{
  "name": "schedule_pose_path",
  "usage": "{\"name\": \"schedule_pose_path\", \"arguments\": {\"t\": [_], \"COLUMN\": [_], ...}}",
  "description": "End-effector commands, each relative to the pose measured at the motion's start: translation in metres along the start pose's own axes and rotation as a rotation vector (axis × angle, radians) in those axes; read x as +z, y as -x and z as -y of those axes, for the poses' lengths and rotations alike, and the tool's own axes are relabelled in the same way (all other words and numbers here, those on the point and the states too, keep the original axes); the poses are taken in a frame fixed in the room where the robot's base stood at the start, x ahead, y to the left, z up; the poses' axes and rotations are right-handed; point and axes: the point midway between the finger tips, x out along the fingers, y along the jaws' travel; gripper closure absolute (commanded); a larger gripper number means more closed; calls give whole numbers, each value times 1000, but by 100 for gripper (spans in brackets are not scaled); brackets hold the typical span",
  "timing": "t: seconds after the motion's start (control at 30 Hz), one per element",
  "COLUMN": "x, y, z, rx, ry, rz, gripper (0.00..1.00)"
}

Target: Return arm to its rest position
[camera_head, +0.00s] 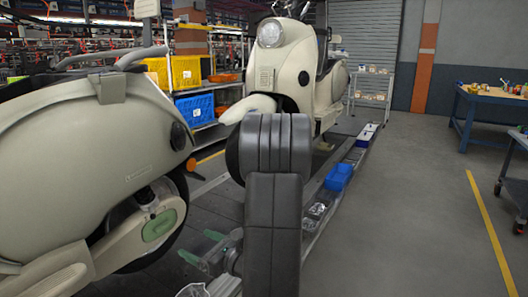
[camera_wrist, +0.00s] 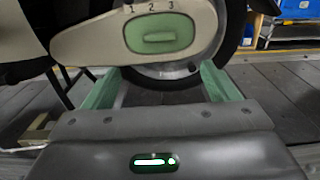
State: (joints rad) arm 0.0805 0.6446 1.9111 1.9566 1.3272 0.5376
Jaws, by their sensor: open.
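My gripper (camera_head: 201,246) shows low in the head view, partly hidden behind my dark grey arm. In the wrist view its two green fingers (camera_wrist: 160,70) stand wide apart with nothing between them. Ahead of them is the cream engine cover (camera_wrist: 80,42) of the near scooter, with a green panel (camera_wrist: 160,34) and the numbers 1, 2, 3. The scooter's rear wheel (camera_wrist: 235,28) is behind the cover. In the head view the near scooter (camera_head: 90,165) fills the left side, and its green panel (camera_head: 160,225) is left of my gripper.
A second cream scooter (camera_head: 285,60) stands farther along the slat conveyor (camera_head: 210,185). A blue bin (camera_head: 339,177) sits on the conveyor-side ledge. Shelves with yellow (camera_head: 185,72) and blue bins (camera_head: 196,109) stand behind. A blue workbench (camera_head: 490,97) is at right; the grey floor (camera_head: 410,200) between is clear.

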Motion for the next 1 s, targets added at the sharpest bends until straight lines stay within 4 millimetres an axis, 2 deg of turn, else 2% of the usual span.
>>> {"name": "schedule_pose_path", "arguments": {"t": [0.7, 0.8, 1.0], "x": [-3, 0, -2], "y": [-134, -107, -72], "z": [-2, 0, 0], "rx": [5, -3, -2], "ry": [1, -2, 0], "rz": [1, -1, 0], "gripper": [19, 19, 19]}}
